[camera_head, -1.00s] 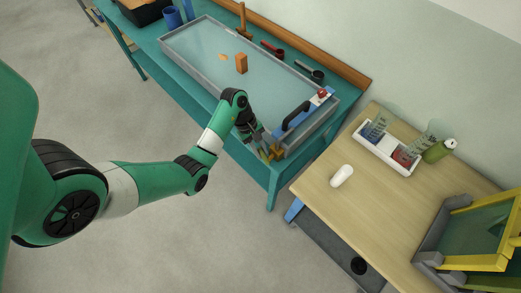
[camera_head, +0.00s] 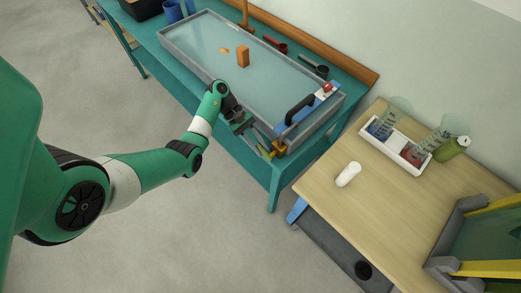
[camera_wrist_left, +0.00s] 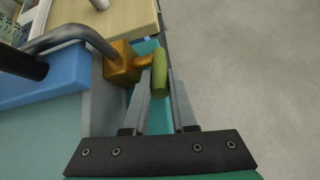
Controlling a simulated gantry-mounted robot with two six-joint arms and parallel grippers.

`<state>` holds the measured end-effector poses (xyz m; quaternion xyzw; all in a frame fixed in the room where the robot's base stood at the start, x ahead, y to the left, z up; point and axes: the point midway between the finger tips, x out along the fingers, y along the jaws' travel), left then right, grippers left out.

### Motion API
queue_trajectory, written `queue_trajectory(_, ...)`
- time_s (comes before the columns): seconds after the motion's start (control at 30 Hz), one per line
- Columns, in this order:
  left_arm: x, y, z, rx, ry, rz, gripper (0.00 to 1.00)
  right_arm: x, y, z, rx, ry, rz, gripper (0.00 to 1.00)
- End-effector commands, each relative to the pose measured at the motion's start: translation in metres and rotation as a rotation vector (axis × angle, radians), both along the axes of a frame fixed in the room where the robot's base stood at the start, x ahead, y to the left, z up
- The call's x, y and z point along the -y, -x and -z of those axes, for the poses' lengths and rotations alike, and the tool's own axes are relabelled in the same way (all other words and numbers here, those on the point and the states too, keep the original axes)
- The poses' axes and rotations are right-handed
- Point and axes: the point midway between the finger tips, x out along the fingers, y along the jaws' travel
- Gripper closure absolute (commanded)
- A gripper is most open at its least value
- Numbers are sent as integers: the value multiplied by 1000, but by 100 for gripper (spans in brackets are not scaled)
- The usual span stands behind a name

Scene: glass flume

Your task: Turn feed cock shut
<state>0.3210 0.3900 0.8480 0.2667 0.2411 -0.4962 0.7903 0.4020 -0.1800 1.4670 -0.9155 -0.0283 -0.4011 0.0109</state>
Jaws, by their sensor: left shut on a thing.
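The feed cock is a brass-coloured valve (camera_head: 278,148) at the near right corner of the glass flume (camera_head: 185,58). In the left wrist view its brass body (camera_wrist_left: 121,66) stands at upper left, with a short stem leading to an olive-green handle (camera_wrist_left: 161,78). My left gripper (camera_head: 262,147) reaches the cock from the left. In the wrist view the two grey fingers of the left gripper (camera_wrist_left: 162,88) stand either side of the handle, shut on it. In the head view the fingers partly cover the handle. My right gripper is not in view.
A blue block (camera_head: 290,128) with a black hose (camera_head: 299,108) sits on the flume's end, close to the cock. A wooden table (camera_head: 345,215) to the right holds a white cylinder (camera_head: 348,174) and a white tray (camera_head: 377,139) of beakers. Open floor lies in front.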

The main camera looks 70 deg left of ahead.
Motion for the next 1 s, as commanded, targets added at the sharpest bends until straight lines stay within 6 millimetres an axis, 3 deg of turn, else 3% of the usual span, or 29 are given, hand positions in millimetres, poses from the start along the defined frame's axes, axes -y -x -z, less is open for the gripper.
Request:
queue_trajectory(0.03, -2, 0, 9, 18, 38, -2, 100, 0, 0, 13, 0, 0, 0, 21)
queue_trajectory(0.1, -2, 1, 11, 44, 90, -2, 100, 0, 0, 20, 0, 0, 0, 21)
queue_trajectory(0.4, -4, 1, 17, 128, 266, -2, 100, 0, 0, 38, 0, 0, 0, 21)
queue_trajectory(1.0, -3, 1, 19, 168, 347, -1, 100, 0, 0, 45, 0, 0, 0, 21)
